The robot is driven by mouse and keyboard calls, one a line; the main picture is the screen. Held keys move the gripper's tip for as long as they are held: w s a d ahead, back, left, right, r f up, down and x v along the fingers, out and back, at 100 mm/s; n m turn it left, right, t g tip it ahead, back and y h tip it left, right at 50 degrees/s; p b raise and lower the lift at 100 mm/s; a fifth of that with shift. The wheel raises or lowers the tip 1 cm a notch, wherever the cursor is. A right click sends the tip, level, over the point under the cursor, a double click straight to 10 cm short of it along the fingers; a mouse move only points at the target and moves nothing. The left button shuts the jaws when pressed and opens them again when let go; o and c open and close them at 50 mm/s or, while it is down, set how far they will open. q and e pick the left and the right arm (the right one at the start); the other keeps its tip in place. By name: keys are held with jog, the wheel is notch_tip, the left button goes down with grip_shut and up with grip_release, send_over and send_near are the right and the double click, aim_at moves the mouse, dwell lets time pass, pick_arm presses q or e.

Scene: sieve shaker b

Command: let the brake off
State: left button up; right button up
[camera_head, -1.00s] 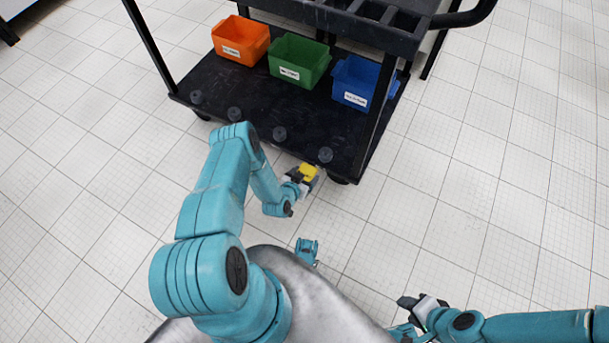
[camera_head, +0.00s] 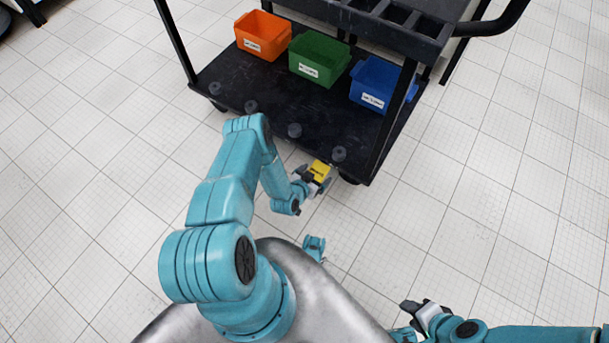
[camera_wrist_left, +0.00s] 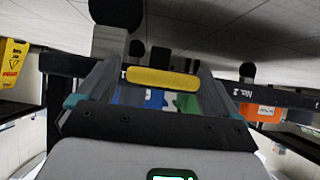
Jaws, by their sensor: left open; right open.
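A yellow bar-shaped piece (camera_head: 318,171), which looks like the brake pedal, is at the front right of the black cart's lower shelf (camera_head: 262,123), near its caster. My left gripper (camera_head: 316,178) is open at the yellow piece. In the left wrist view the yellow bar (camera_wrist_left: 162,78) lies across the gap between the two open fingers; I cannot tell whether they touch it. My right gripper (camera_head: 412,307) is open and empty over the floor at the lower right, well away from the cart.
Orange (camera_head: 262,38), green (camera_head: 318,60) and blue (camera_head: 375,84) bins stand on the lower shelf. Dark round knobs (camera_head: 295,130) line its front edge. The cart's handle (camera_head: 492,20) juts out at the upper right. A yellow floor sign (camera_wrist_left: 12,62) shows in the wrist view. Floor to the right is clear.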

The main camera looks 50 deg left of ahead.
pick_arm(q)
jog(key=p+v, duration=0.5)
jog(key=v, duration=0.9)
jog(key=shift+s+r, duration=0.2)
jog(key=shift+s, duration=0.15)
